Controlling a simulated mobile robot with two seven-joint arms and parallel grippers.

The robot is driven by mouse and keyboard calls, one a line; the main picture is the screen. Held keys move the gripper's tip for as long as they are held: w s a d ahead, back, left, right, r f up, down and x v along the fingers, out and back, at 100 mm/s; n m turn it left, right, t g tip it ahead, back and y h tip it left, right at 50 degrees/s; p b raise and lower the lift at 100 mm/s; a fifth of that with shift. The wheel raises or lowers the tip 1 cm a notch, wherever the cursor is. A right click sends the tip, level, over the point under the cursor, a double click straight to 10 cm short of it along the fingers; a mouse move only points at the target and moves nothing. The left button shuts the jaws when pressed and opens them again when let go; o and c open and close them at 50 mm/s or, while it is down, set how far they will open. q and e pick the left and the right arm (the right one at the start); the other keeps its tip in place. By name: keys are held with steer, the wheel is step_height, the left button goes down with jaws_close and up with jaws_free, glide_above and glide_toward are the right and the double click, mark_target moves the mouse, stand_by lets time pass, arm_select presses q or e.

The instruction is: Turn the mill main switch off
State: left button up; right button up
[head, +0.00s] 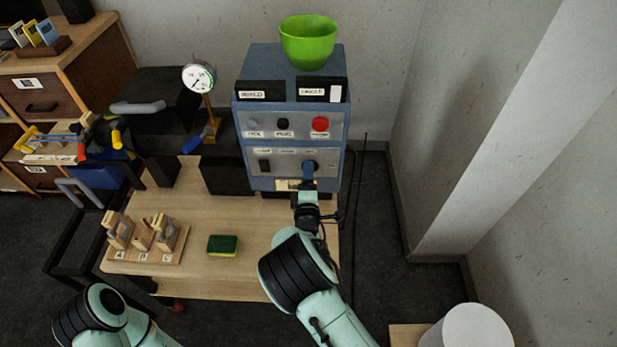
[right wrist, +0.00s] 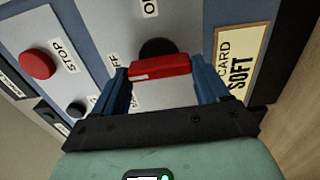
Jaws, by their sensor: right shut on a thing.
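The blue-grey control box (head: 343,125) stands at the back of the wooden table. My right gripper (head: 308,172) reaches up to the lower right of its front panel and hides most of the main switch there. In the right wrist view, the switch's red handle (right wrist: 160,68) lies between my two blue fingers, and my right gripper is shut on it. The switch's black round base (right wrist: 158,47) shows behind the handle. My left gripper is out of view; only part of that arm shows.
A red STOP button (right wrist: 38,65) and a black knob (head: 282,123) are on the panel. A green bowl (head: 308,45) stands on the box. A dial gauge (head: 199,78) is left of it. A sponge (head: 223,245) and a wooden rack (head: 145,255) lie on the table.

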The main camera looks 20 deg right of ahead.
stand_by(0.4)
steer(key=o, duration=1.1)
steer(key=shift+c, duration=0.2)
steer(key=b+v, duration=0.1)
steer(key=v, duration=1.2)
steer(key=shift+s, duration=0.2)
